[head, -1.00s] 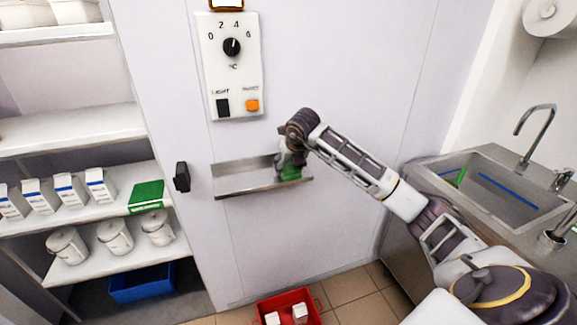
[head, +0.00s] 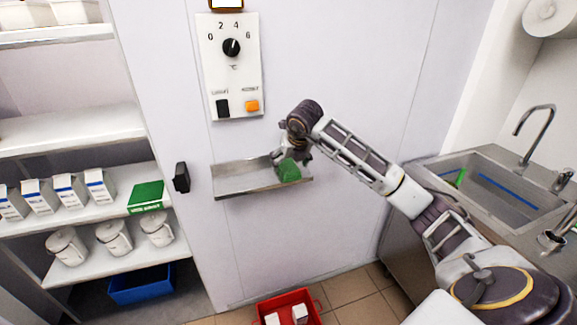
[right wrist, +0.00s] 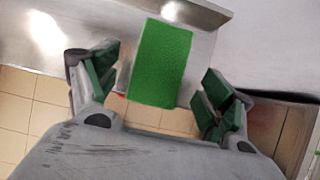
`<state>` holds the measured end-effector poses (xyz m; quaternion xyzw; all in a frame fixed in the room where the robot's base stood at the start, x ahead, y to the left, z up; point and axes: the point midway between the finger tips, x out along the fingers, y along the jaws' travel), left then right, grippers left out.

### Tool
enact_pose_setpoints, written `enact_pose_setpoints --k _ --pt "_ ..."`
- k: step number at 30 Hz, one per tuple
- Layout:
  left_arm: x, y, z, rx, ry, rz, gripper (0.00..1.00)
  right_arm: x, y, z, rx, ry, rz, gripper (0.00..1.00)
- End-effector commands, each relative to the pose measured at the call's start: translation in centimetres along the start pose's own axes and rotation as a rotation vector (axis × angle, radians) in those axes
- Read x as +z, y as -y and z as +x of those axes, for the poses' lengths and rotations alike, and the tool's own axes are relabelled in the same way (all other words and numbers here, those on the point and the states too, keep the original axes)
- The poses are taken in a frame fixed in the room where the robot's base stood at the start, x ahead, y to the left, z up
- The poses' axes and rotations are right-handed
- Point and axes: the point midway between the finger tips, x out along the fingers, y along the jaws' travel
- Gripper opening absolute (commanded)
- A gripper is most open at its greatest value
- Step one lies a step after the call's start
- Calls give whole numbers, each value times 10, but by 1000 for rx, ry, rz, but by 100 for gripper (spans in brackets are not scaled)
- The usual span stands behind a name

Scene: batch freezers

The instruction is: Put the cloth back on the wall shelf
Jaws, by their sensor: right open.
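The green cloth (head: 289,172) is at the right part of the metal wall shelf (head: 232,181), close to its front edge. In the right wrist view the cloth (right wrist: 160,65) is a flat green block over the shelf (right wrist: 80,35), its near end reaching about the shelf's front edge. My left gripper is not in view.
A control panel (head: 231,66) is on the wall above the shelf, and a black handle (head: 181,177) is to its left. A red crate (head: 287,304) stands on the floor below. A rack (head: 75,135) is at left, a sink (head: 490,190) at right.

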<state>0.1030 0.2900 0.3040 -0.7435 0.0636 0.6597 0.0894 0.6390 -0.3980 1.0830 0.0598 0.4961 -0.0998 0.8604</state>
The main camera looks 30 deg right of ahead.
Motion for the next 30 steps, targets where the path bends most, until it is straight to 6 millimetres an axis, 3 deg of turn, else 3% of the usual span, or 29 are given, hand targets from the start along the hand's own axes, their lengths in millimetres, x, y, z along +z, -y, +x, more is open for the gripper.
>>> enact_pose_setpoints --k 15,21,30 --pt "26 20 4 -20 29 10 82 1 0 -74 -1 3 0 82" --pt "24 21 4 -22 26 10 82 0 0 -88 0 2 1 82" --pt "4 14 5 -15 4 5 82 0 0 -90 0 1 1 82"
